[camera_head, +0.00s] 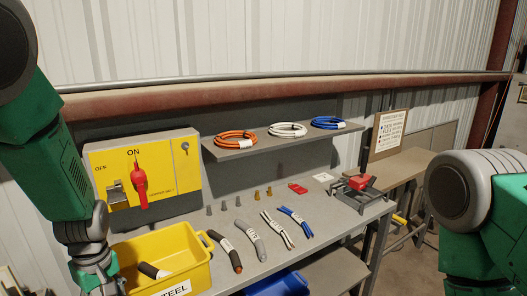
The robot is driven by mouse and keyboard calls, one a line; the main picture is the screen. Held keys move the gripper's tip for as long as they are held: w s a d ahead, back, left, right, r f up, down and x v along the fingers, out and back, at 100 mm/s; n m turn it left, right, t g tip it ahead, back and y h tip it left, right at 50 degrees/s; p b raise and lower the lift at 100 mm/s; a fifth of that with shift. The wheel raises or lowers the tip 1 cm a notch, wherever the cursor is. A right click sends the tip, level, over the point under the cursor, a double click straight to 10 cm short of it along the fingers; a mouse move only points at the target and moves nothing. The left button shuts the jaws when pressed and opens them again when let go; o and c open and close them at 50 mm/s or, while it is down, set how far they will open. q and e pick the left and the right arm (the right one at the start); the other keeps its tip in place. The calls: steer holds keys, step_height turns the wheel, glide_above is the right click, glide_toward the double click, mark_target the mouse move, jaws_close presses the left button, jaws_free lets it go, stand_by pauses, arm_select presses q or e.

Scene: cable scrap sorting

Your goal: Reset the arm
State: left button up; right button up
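My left arm (50,165) comes in at the left edge and hangs down. Its gripper (100,284) is at the lower left, beside the left end of the yellow bin, and is cut off by the bottom edge. I cannot tell whether its fingers are open or shut. My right arm (490,215) fills the right edge, with its elbow bent and raised. Its gripper is out of the frame.
The yellow STEEL bin (207,238) holds a dark cable piece (153,270). Several cable scraps (250,240) lie on the grey bench. A blue bin (280,285) is below. A yellow switch panel (145,178), a shelf of coils (285,139) and a red-topped tool (360,186) stand behind.

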arm_select(q)
steer(key=s+f+m+b, duration=0.3)
steer(key=s+f, duration=0.3)
steer(key=f, duration=0.3)
steer(key=s+f+m+b, duration=0.3)
steer(key=s+f, duration=0.3)
steer(key=f, duration=0.4)
steer(key=s+d+f+m+b, duration=0.2)
steer(key=s+f+m, duration=0.1)
steer(key=s, duration=0.4)
steer(key=s+d+f+m+h+b, duration=0.1)
steer(key=s+d+f+m+b, duration=0.2)
steer(key=s+f, duration=0.3)
steer(key=shift+s+f+m+t, duration=0.25)
steer(key=shift+s+m+t, duration=0.15)
steer(key=shift+s+m, duration=0.15)
steer(key=shift+d, duration=0.15)
